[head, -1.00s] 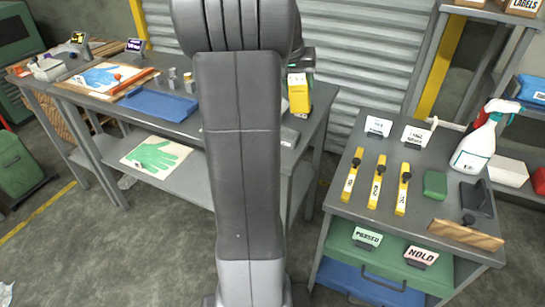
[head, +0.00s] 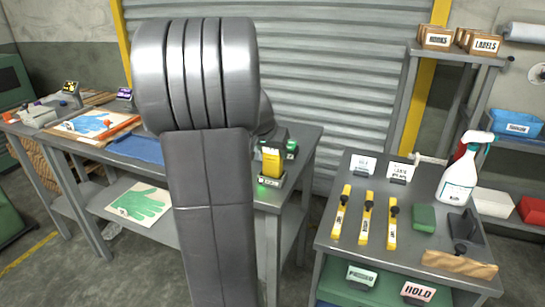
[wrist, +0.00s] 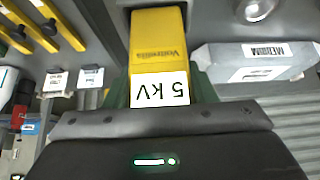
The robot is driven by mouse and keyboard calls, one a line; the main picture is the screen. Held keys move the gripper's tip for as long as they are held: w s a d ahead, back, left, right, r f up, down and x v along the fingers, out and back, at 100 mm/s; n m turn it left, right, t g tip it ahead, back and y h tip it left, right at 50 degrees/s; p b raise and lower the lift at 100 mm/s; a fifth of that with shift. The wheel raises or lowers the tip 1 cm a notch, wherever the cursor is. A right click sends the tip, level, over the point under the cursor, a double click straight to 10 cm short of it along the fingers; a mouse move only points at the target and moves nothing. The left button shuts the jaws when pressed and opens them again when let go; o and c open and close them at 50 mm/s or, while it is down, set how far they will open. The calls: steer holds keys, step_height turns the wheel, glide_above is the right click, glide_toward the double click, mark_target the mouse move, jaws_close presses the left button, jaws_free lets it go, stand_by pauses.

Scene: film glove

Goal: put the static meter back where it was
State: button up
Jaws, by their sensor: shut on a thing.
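The static meter is a yellow block with a white label, shown at the right end of the left bench (head: 300,137) in the head view (head: 271,160). In the wrist view the meter (wrist: 158,45) sits between the fingers, its "5 kV" label upside down. My gripper (wrist: 158,98) is shut on it. My arm hides part of the bench.
A grey box marked "MEDIUM" (wrist: 255,62) shows beside the meter in the wrist view. The right cart (head: 335,240) holds several yellow tools (head: 366,218), a green block (head: 424,217) and a spray bottle (head: 459,175).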

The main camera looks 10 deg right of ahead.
steer(key=shift+f, duration=0.8)
steer(key=shift+f, duration=0.15)
steer(key=o, duration=1.1)
steer(key=v, duration=1.2)
